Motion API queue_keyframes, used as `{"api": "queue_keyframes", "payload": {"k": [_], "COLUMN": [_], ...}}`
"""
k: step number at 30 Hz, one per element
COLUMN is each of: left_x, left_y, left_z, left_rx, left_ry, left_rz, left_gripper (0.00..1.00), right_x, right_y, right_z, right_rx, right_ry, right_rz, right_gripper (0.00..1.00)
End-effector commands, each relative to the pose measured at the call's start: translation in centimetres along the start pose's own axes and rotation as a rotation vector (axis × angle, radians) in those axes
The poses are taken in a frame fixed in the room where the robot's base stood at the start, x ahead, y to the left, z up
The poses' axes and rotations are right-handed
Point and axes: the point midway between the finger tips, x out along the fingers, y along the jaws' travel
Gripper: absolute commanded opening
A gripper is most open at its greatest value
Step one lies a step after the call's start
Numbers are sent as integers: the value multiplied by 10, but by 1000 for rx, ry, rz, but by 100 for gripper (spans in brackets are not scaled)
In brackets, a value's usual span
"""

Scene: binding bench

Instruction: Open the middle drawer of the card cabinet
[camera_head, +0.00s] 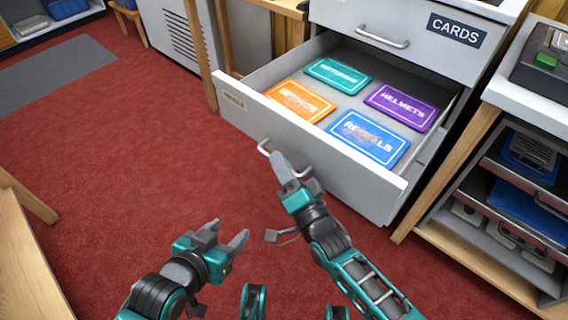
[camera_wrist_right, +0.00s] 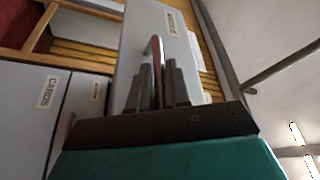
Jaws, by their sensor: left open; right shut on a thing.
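The middle drawer (camera_head: 290,142) of the card cabinet (camera_head: 372,15) is pulled well out in the head view. Inside it lie an orange, a green, a purple and a blue card. My right gripper (camera_head: 285,166) is at the drawer's front, shut on its metal handle (camera_head: 264,147). In the right wrist view the fingers (camera_wrist_right: 159,88) close around the handle (camera_wrist_right: 156,48), against the grey drawer front (camera_wrist_right: 136,35) with its label. My left gripper (camera_head: 228,240) is open and empty, in front of the drawer and apart from it.
The upper drawer (camera_head: 425,45), beside the CARDS label (camera_head: 457,30), is shut. A wooden-framed shelf unit (camera_head: 482,195) with trays stands close at the right. A wooden bench edge (camera_head: 22,265) is at lower left. Red carpet (camera_head: 110,130) is clear left of the drawer.

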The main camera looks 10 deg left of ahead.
Motion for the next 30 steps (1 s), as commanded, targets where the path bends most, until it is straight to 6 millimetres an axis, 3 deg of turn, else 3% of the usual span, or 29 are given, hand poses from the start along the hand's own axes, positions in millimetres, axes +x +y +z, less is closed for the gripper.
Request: {"api": "queue_keyframes", "payload": {"k": [8, 9, 10, 19, 23, 30], "left_x": [0, 1, 1, 1, -1, -6], "left_y": [1, 1, 1, 1, 0, -2], "left_z": [0, 0, 0, 1, -3, -9], "left_rx": [-3, -3, -3, -3, -2, 1], "left_ry": [1, 1, 1, -3, -1, 7], "left_rz": [0, 0, 0, 0, -1, -7], "left_gripper": [57, 57, 57, 57, 57, 57], "right_x": [-1, -1, -1, -4, -20, -74], "right_y": [1, 1, 1, 0, 0, 0], "right_z": [1, 1, 1, 0, 0, 0], "right_rx": [1, 1, 1, 0, 0, -1], "right_ry": [-1, -1, -1, 0, -2, -4], "right_rz": [3, 3, 2, 2, 4, 6], "right_gripper": [0, 21, 23, 23, 23, 23]}}
